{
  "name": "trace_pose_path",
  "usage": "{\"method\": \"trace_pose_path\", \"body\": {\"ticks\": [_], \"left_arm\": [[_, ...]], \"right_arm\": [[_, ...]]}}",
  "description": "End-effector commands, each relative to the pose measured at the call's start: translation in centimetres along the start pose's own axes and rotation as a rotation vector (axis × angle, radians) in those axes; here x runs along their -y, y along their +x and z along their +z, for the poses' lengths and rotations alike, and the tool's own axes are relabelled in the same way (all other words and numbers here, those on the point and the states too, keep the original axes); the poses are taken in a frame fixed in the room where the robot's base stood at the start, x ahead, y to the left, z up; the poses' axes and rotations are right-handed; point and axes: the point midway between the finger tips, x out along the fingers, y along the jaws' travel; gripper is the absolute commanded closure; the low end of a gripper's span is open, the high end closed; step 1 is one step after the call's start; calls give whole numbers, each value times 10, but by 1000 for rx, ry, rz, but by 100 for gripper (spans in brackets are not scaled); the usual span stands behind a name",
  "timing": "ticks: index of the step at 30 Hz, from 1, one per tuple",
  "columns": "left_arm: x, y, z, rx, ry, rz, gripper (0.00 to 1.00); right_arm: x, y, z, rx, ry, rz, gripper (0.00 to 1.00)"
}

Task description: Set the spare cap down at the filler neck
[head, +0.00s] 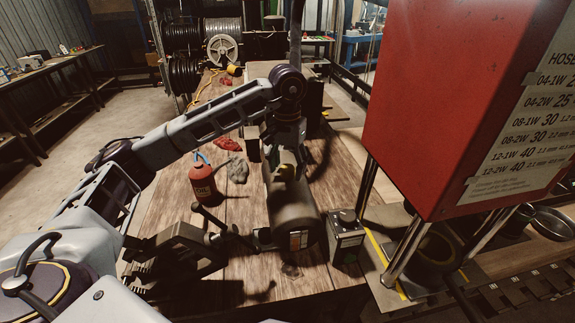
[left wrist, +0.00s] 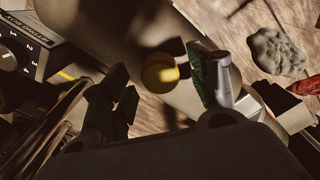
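A round yellow cap (left wrist: 160,72) shows in the left wrist view between the fingers of my left gripper (left wrist: 162,88), against the dark cylindrical tank (left wrist: 112,22). The fingers stand apart, with a gap at the left finger. I cannot tell whether the cap rests on a neck or just on the tank. In the head view my left gripper (head: 285,160) points down over the tank (head: 292,210), and a small yellowish spot (head: 283,173) shows below it. The filler neck cannot be told apart from the cap.
The red crimper (head: 425,95) fills the right.

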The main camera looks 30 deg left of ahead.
Motion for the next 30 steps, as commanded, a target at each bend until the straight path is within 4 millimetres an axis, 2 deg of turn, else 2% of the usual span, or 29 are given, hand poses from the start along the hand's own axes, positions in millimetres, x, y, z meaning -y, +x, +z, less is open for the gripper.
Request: {"method": "trace_pose_path", "body": {"ticks": [8, 14, 30], "left_arm": [[0, 0, 0, 0, 0, 0, 39], [0, -8, -1, -2, 0, 1, 39], [0, -59, -1, -3, 0, 0, 39]], "right_arm": [[0, 0, 1, 0, 0, 0, 60], [0, 0, 0, 0, 0, 0, 60], [-1, 0, 0, 0, 0, 1, 60]]}}
